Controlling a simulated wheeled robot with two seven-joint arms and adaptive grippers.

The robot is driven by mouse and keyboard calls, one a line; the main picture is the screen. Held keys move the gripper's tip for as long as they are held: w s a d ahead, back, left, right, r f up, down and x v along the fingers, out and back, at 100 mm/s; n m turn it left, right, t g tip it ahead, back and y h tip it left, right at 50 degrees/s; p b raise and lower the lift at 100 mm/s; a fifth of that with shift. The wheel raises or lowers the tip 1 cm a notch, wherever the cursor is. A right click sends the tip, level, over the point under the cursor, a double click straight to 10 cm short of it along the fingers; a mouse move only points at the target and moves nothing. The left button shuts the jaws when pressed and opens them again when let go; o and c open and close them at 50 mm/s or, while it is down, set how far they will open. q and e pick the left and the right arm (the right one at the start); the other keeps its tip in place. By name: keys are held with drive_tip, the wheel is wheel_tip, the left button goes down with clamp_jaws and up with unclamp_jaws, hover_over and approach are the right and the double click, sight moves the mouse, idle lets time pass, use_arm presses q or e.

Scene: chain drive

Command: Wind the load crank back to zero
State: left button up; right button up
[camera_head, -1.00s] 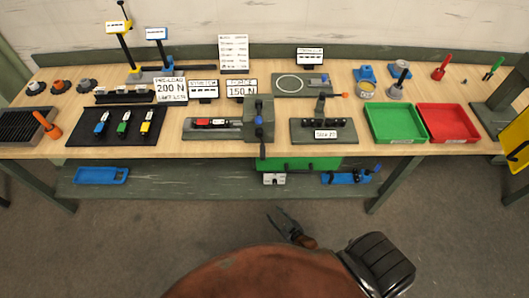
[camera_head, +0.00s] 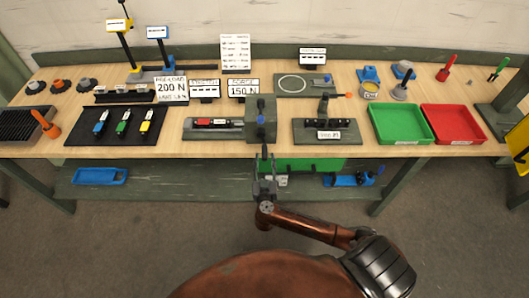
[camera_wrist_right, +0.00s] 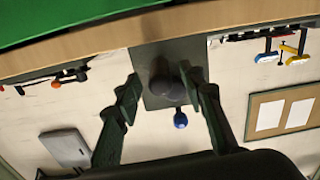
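The load crank shows at the front of a grey block (camera_head: 254,133) on the table's front middle, with a blue knob (camera_head: 261,119). In the right wrist view the crank's dark rounded parts (camera_wrist_right: 167,86) and a blue ball knob (camera_wrist_right: 180,120) lie between the fingers in the picture. My right gripper (camera_head: 264,158) is at the table's front edge, just below the block. In the right wrist view its two fingers (camera_wrist_right: 165,92) are spread, with gaps to the crank on both sides. Contact cannot be told. My left gripper is not in view.
A red part (camera_head: 203,122) sits on the rail left of the block. A dark fixture (camera_head: 347,132) stands to its right, then a green tray (camera_head: 399,134) and a red tray (camera_head: 452,134). Signs reading 200 N (camera_head: 171,90) and 150 N (camera_head: 243,88) stand behind.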

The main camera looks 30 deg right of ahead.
sight(265, 151)
drive_tip(key=shift+x, duration=2.3)
clamp_jaws()
